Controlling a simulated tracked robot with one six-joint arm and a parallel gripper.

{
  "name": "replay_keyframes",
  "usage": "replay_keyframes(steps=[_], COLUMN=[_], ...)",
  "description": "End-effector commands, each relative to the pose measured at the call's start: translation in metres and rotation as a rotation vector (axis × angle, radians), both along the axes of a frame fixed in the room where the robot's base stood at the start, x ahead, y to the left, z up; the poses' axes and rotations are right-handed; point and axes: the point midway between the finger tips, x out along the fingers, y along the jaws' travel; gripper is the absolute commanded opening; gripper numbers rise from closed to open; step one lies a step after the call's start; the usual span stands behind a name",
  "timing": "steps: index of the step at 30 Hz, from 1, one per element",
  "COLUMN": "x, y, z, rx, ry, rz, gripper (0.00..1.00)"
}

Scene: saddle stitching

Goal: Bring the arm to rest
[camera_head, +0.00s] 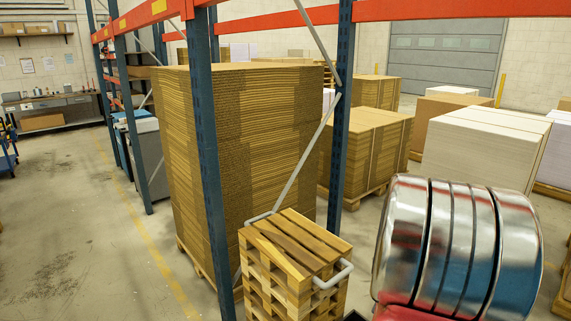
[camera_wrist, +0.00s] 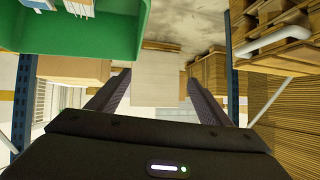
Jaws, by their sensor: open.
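My gripper (camera_wrist: 157,78) shows in the wrist view with its two dark fingers spread wide apart. It is open, and nothing is held between the fingers. A pale block (camera_wrist: 155,80) shows in the gap between them, apart from the fingers as far as I can see. In the head view the gripper is not visible.
A green container (camera_wrist: 112,38) fills the upper left of the wrist view. A blue rack post (camera_head: 213,170) stands before a tall cardboard stack (camera_head: 255,125). Stacked wooden pallets (camera_head: 292,250) with grey handles stand in front. Open floor (camera_head: 80,220) lies at left.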

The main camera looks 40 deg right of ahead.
Motion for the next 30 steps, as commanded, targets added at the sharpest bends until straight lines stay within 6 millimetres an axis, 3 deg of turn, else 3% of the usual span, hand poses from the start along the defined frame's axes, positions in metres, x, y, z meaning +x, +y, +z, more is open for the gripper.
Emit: replay_keyframes(steps=[1,6,15,22,30], x=[0.024,0.085,0.155,0.172,0.154], y=[0.013,0.065,0.178,0.27,0.369], z=[0.011,0.033,0.074,0.103,0.133], rx=[0.012,0.076,0.174,0.229,0.266], ry=[-0.006,-0.003,0.05,0.13,0.255], rz=[0.061,0.242,0.557,0.785,1.03], gripper=[0.72,0.72,0.72,0.72,0.72])
